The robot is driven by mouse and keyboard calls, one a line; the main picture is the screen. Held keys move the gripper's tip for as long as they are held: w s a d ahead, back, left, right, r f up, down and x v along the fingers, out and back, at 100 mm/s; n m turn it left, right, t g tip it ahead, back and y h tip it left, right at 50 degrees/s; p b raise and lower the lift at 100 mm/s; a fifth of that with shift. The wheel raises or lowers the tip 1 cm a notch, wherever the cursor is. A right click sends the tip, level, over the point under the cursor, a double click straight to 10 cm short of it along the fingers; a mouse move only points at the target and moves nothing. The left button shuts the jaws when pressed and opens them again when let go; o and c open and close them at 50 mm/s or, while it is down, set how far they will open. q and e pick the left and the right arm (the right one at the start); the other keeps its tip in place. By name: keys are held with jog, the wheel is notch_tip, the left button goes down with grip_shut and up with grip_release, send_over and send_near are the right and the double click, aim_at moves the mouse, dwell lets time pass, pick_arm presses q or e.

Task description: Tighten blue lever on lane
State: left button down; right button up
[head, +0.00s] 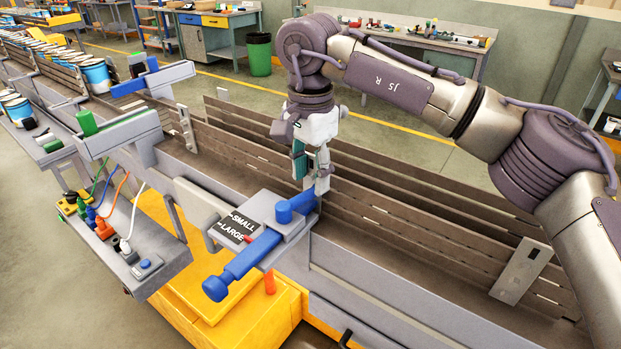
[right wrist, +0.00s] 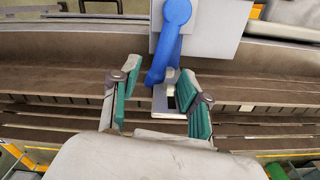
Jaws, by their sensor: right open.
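The blue lever (head: 302,202) sits on a grey bracket with a "SMALL / LARGE" label (head: 239,226) at the near edge of the lane (head: 390,235). Its round pivot is on the bracket and its arm points over the lane. In the right wrist view the lever (right wrist: 172,42) reaches down from the top, and its end lies between the finger pads as seen. My right gripper (head: 312,172) points down above the lane, close to the lever's end. It also shows in the right wrist view (right wrist: 158,88), open with teal pads apart. Contact cannot be told. My left gripper is out of view.
A blue cylindrical rod (head: 243,262) sticks out from the bracket toward the front. Similar grey brackets with a green knob (head: 87,122) and a blue bar (head: 130,85) stand further left. Brown lane rails run alongside. A grey control shelf (head: 150,262) with cables is at front left.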

jog(key=shift+s+f, duration=0.1)
jog(key=shift+f, duration=1.1)
grip_shut()
